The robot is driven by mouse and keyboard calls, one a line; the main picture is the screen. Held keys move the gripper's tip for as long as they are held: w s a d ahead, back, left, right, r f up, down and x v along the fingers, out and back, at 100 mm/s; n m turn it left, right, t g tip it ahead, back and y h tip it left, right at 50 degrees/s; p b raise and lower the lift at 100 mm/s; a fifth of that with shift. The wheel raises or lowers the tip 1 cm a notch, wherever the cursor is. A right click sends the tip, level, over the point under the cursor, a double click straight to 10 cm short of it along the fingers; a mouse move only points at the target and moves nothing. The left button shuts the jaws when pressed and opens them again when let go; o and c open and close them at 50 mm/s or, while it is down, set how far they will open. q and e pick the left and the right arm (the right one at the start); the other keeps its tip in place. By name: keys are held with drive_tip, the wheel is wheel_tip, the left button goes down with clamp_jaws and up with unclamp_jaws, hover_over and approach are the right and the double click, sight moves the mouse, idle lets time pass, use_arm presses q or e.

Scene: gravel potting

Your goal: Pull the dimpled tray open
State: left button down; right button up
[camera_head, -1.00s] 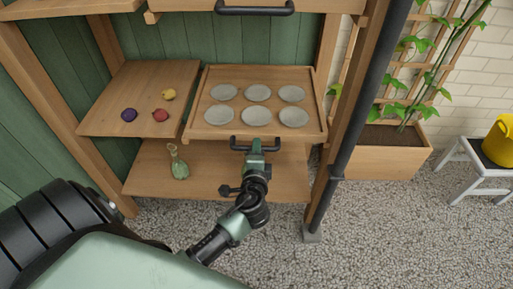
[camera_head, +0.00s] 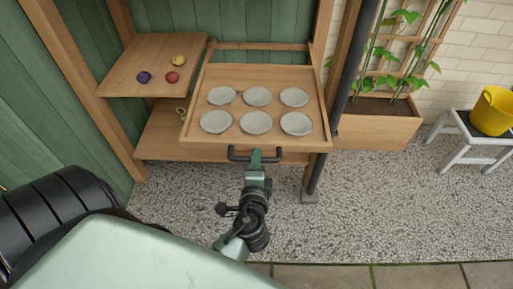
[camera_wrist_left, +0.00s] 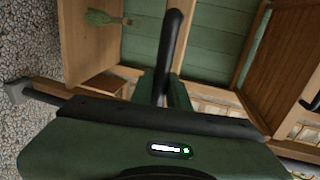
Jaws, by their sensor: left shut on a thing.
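The dimpled tray (camera_head: 208,76) is a wooden pull-out tray with several round grey dimples, in the middle of the head view. It stands out from the shelf frame towards me. A black bar handle (camera_head: 238,156) is on its front edge. My left gripper (camera_head: 256,160) is shut on the handle, near its middle. In the left wrist view the dark handle (camera_wrist_left: 172,50) runs between the green fingers. My right gripper is not in view.
A side shelf (camera_head: 125,75) left of the tray holds small purple, red and yellow things. A green bottle (camera_wrist_left: 105,18) stands on the lower shelf. A dark post (camera_head: 352,80) is close on the right, with a planter (camera_head: 375,132) beyond. Gravel floor in front is clear.

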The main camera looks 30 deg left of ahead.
use_arm(q)
drive_tip(key=shift+s+d, duration=0.4)
drive_tip(key=shift+s, duration=0.25)
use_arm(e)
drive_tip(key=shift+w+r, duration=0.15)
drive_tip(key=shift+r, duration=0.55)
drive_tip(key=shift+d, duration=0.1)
use_arm(q)
drive_tip(key=c, duration=1.4)
unclamp_jaws()
drive_tip(key=shift+o, duration=0.2)
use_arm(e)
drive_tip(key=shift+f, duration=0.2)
use_arm(q)
drive_tip(key=v, duration=0.7)
drive_tip(key=shift+s+d, duration=0.2)
drive_tip(key=shift+s, duration=0.1)
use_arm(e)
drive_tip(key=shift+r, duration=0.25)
use_arm(q)
drive_tip(key=shift+a, duration=0.1)
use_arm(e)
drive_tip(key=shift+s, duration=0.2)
